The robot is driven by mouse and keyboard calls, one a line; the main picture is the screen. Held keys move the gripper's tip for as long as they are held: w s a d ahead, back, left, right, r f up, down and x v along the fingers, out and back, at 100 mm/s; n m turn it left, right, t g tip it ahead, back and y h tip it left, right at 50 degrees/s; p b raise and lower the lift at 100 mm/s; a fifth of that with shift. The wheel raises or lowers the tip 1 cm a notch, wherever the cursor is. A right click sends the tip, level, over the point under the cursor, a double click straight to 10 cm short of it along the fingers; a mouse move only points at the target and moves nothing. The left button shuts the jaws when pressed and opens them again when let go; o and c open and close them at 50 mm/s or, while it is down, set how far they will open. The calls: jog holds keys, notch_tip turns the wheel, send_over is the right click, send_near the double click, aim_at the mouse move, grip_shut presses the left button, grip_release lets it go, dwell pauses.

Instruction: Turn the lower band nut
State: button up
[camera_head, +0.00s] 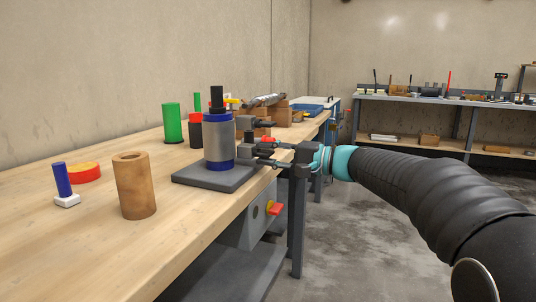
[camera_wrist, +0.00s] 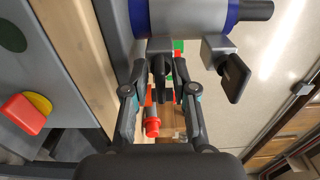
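A grey cylinder (camera_head: 219,140) with blue bands stands upright on a dark plate (camera_head: 215,178) on the workbench. The lower band (camera_head: 220,166) is blue; in the wrist view the lower band (camera_wrist: 139,16) is at the left end of the cylinder. A dark wing-like lower band nut (camera_wrist: 158,66) sticks out from a grey block beside it. My gripper (camera_wrist: 160,78) has its fingers apart on both sides of this nut, with small gaps showing; contact cannot be told. In the head view my gripper (camera_head: 264,153) reaches the cylinder's right side.
A second grey block with a dark paddle (camera_wrist: 235,77) sits close right of my fingers in the wrist view. A brown tube (camera_head: 134,188), a green cylinder (camera_head: 172,122) and a blue peg (camera_head: 62,180) stand on the bench (camera_head: 90,235). The floor right of the bench is open.

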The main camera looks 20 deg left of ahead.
dwell(0.3)
jog(key=d, duration=1.2)
jog(key=shift+s, duration=0.45)
